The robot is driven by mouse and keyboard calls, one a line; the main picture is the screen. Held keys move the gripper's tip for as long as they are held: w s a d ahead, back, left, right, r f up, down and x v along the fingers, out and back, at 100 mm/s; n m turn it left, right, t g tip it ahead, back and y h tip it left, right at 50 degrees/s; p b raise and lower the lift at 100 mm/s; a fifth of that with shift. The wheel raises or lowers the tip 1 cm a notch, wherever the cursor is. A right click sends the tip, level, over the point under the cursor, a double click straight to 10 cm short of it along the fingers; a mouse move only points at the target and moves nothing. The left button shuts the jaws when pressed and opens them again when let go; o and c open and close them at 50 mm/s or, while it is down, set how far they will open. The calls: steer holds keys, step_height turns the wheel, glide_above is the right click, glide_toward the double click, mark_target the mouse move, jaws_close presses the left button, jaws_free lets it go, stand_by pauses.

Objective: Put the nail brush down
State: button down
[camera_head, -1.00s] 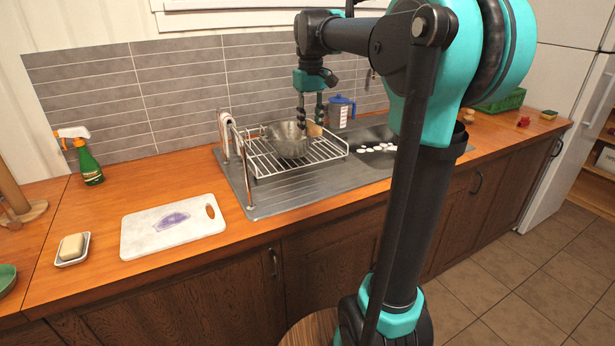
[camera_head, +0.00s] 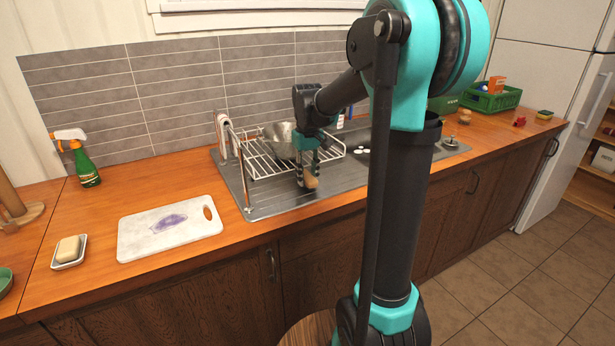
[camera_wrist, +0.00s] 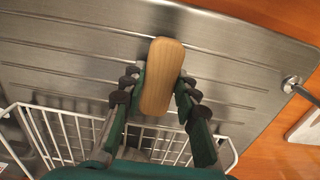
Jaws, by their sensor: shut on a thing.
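The nail brush (camera_head: 311,181) has a light wooden back, and my gripper (camera_head: 308,172) is shut on it. In the head view it is in front of the dish rack, low over the ribbed steel drainboard. In the wrist view the brush (camera_wrist: 161,76) sits between the two fingers of my gripper (camera_wrist: 158,92), wooden back toward the camera. Its bristles are hidden. I cannot tell whether it touches the steel.
The white wire dish rack (camera_head: 262,165) with a metal bowl (camera_head: 279,139) stands just behind. The drainboard (camera_head: 270,204) is bare in front. A stained white cutting board (camera_head: 135,236), soap dish (camera_head: 62,264) and spray bottle (camera_head: 86,167) are at left.

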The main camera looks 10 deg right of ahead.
mark_target(308, 176)
steer(key=shift+f, duration=0.15)
steer(key=c, duration=1.2)
jaws_free()
steer(key=shift+o, duration=0.2)
step_height(308, 176, up, 12)
steer(key=shift+s, duration=0.1)
